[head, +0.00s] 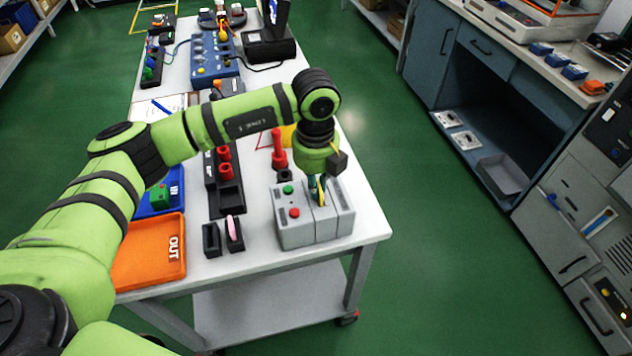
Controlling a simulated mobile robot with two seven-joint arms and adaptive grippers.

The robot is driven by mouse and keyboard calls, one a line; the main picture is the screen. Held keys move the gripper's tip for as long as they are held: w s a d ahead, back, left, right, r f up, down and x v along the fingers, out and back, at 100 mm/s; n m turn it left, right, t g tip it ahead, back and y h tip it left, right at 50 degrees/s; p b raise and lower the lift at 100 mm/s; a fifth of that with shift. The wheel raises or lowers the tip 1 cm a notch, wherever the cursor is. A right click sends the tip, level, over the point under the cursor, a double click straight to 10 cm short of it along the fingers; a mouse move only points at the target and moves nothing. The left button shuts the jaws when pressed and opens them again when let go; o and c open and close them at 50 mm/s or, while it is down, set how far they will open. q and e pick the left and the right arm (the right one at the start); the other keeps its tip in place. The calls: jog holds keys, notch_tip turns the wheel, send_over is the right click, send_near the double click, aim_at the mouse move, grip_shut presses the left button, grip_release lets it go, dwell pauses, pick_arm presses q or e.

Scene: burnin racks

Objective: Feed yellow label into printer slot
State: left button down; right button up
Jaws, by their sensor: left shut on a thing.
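A light grey box with a green and a red button, which looks like the printer (296,232), stands near the front right corner of the table. My left gripper (320,188) points down over the top of this box. It is shut on a small thin yellow piece, the yellow label (321,199), held roughly upright. The label's lower end is at or just above the dark line in the box's top. I cannot tell whether it has entered the slot. My left wrist hides part of the area behind. My right gripper is not in view.
Left of the printer stand two small black holders (212,240), one with a pink piece, and a black rack with red cylinders (224,170). An orange OUT tray (150,262) and a blue tray (150,209) lie at the left edge. A red post (278,148) stands behind the printer.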

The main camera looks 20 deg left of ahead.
pick_arm(q)
jog(key=shift+f, duration=0.3)
jog(key=c, duration=1.2)
grip_release()
jog(key=shift+r, duration=0.15)
notch_tip(320, 180, up, 12)
